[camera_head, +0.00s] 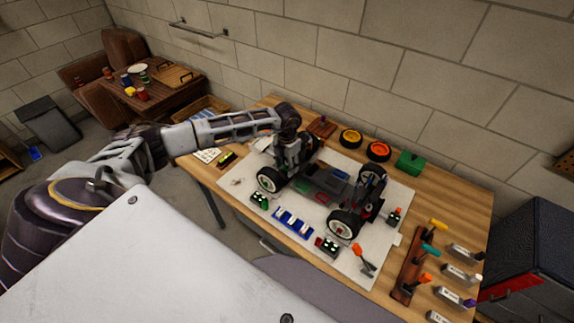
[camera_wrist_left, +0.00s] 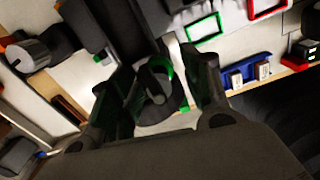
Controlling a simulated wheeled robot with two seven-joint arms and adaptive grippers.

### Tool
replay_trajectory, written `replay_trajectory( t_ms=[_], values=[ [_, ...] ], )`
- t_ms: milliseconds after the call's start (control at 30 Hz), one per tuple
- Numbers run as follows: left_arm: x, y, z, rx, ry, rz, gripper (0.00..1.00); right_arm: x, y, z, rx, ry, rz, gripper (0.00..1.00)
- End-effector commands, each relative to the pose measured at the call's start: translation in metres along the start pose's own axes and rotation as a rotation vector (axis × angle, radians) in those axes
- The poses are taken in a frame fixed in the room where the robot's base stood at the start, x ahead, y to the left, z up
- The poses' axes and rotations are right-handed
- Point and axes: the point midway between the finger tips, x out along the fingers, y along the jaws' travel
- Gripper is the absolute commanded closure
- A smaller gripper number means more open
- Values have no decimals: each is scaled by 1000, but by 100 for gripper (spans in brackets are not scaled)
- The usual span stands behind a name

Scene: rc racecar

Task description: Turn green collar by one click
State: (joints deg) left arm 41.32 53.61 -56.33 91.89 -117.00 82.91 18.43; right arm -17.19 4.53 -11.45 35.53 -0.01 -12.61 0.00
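The RC car (camera_head: 325,185) stands on a white mat on the workbench. In the left wrist view, the green collar (camera_wrist_left: 167,67) is a partly visible green ring on a dark round part. My left gripper (camera_head: 291,158) points down over the car's rear-left corner in the head view. In the left wrist view, its two dark fingers (camera_wrist_left: 160,95) are apart, one on each side of the dark part with the collar. Pale gaps show between the fingers and that part. The collar is hidden behind the gripper in the head view. My right gripper is not in view.
On the mat (camera_head: 240,183) are a blue tray (camera_head: 293,222), small green-topped boxes and an orange-handled tool (camera_head: 362,257). A wooden tool rack (camera_head: 408,262) stands at right.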

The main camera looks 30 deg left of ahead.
Motion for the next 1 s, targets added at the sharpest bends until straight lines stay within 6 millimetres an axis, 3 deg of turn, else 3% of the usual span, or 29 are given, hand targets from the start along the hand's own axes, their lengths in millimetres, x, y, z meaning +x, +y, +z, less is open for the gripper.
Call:
replay_trajectory(
  t_ms=[467, 667, 1000],
  values=[
    [-8, 0, 0, -1, 0, 0, 52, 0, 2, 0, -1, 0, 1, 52],
    [-28, 0, 0, 0, 0, 0, 52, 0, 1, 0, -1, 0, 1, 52],
    [-79, 0, 1, 0, -2, 0, 52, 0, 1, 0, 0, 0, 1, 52]
  ],
)
